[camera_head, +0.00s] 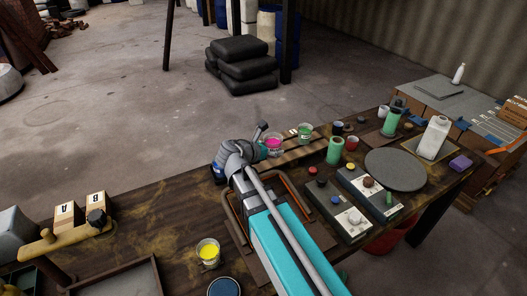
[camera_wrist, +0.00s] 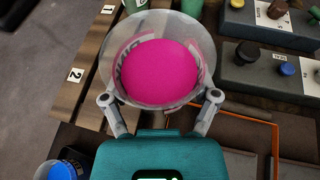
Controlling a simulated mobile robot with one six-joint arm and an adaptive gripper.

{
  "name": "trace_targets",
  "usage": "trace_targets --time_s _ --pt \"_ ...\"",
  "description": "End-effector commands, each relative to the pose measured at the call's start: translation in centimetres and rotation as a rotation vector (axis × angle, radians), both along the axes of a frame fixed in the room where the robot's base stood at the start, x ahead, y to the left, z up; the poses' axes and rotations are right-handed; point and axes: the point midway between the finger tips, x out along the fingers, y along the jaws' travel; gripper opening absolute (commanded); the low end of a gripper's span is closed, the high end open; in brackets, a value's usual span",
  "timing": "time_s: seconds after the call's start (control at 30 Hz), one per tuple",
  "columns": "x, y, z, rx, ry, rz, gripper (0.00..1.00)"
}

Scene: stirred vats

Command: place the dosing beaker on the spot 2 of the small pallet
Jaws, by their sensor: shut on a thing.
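My gripper (camera_wrist: 160,97) is shut on the dosing beaker (camera_wrist: 113,88), a clear beaker with bright pink contents and printing on its side, one finger on each side. In the head view, the beaker (camera_head: 274,147) is at the end of my arm, at the near end of the small pallet (camera_head: 313,149). The pallet's brown slats (camera_wrist: 93,45) also show in the wrist view, with label 2 (camera_wrist: 75,75) left of the beaker and label 1 (camera_wrist: 108,9) farther off. The beaker hides part of the pallet beside label 2; I cannot tell its height above the slats.
A green-filled beaker (camera_head: 305,131) stands at the pallet's far end. A blue-filled container (camera_wrist: 62,170) is near the lower left of the wrist view. Control boxes (camera_head: 365,185), a green cylinder (camera_head: 334,151) and a round grey plate (camera_head: 395,170) are to the right. A yellow-filled beaker (camera_head: 208,252) stands nearer.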

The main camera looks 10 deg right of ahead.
Motion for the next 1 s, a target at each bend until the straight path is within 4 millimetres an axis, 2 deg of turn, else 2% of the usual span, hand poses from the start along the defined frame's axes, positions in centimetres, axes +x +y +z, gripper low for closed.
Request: trace_targets --time_s 0.03,0.1,0.3,0.77,1.0 --pt "-0.3 -0.2 1.2 0.000 -0.001 0.022 0.21" --pt "-0.3 -0.3 1.9 0.000 0.000 0.058 0.21" --pt "-0.3 -0.4 3.1 -0.002 -0.002 0.130 0.21" --pt "0.1 -0.5 2.9 -0.003 -0.003 0.140 0.21" --pt "2.6 -0.5 1.7 -0.003 -0.003 0.139 0.21"
